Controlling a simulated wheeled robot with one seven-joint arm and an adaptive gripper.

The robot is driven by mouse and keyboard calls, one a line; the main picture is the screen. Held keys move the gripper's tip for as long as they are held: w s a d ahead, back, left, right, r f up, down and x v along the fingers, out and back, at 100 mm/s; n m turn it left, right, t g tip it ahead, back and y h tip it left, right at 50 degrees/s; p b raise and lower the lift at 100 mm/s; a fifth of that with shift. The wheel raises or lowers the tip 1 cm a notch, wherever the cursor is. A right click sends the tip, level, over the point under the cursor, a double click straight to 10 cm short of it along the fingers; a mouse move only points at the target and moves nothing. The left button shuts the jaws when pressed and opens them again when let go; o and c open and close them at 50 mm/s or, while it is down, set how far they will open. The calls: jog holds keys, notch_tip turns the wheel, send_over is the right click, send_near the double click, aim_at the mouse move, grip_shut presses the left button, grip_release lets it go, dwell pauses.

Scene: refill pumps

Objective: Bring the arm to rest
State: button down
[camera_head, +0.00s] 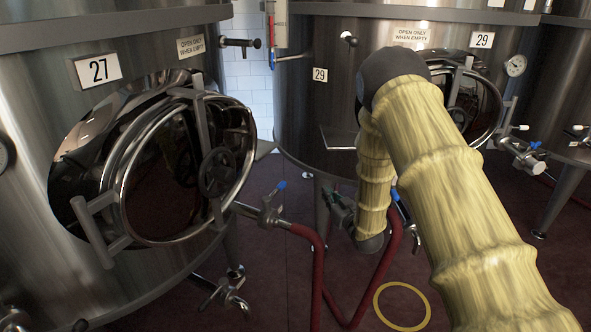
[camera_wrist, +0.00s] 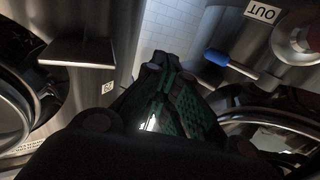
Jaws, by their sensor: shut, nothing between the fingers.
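My arm, in a yellow ribbed cover, rises from the lower right in the head view, bends at a dark elbow and hangs down to a dark wrist joint. My gripper (camera_head: 338,207) is small and dark there, partly hard to make out beside the wrist, in front of the lower part of the tank marked 29. In the wrist view my gripper (camera_wrist: 160,82) has dark fingers with green pads, brought together and empty. No object is in its grip.
Steel tank 27 (camera_head: 30,150) with a round glass door (camera_head: 160,185) stands at left; tank 29 (camera_head: 300,110) stands behind my arm. Valves and a red hose (camera_head: 317,270) lie below. A yellow ring (camera_head: 378,306) is on the dark red floor (camera_head: 275,290).

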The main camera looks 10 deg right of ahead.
jog(key=s+a+f+m+g+h+p, duration=0.1)
jog(key=s+a+f+g+p, duration=0.2)
jog(key=s+f, duration=0.7)
jog(key=s+a+f+m+g+h+p, duration=0.1)
jog(key=s+f+g+h+p, duration=0.15)
jog(key=s+f+g, duration=0.75)
jog(key=s+a+g+p, duration=0.2)
jog(key=s, duration=1.6)
jog(key=s+a+g+p, duration=0.2)
jog(key=s+p, duration=0.1)
jog(key=s, duration=1.6)
jog(key=shift+a+r+m+g, duration=0.25)
jog(key=shift+r+m+g, duration=0.05)
jog(key=shift+r, duration=0.05)
